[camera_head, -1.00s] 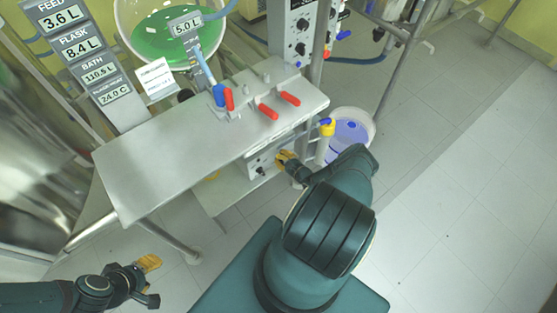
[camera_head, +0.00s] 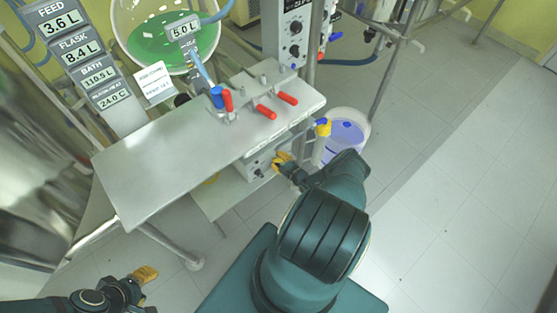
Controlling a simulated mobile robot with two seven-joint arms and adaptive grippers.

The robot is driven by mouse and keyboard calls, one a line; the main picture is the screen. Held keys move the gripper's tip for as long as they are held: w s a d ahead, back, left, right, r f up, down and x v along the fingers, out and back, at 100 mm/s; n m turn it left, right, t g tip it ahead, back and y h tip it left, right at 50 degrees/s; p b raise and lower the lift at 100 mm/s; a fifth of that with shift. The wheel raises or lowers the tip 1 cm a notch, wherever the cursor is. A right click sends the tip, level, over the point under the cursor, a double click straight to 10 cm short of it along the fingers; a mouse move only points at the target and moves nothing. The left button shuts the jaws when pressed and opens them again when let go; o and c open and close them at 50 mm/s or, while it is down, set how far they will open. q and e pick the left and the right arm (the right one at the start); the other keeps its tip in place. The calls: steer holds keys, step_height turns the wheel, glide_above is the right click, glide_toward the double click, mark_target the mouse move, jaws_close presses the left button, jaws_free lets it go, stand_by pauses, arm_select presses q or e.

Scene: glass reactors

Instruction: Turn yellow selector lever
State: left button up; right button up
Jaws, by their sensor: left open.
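A small yellow fitting (camera_head: 323,128) with a blue end sits on a pipe at the bench's right end, above a white bucket. I cannot tell whether it is the yellow selector lever. My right gripper (camera_head: 281,160), with yellow fingertips, is below the bench's right edge, just left of the fitting and apart from it. It is close to a grey control box (camera_head: 258,163) with a knob. Its finger gap is too small to tell. My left gripper (camera_head: 146,275) is open and empty above the floor at lower left, well away from the bench's right end.
The metal bench (camera_head: 150,172) carries red-handled clamps (camera_head: 265,111) and a blue handle (camera_head: 216,97). The white bucket (camera_head: 361,128) with blue contents stands on the floor at its right. A glass vessel (camera_head: 160,45) with green liquid stands behind. The floor at right is clear.

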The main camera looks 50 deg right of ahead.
steer(key=shift+o, duration=1.1)
steer(key=shift+s, duration=0.15)
steer(key=v, duration=1.1)
steer(key=shift+s+r, duration=0.2)
steer(key=shift+s, duration=0.1)
steer(key=shift+a, duration=0.1)
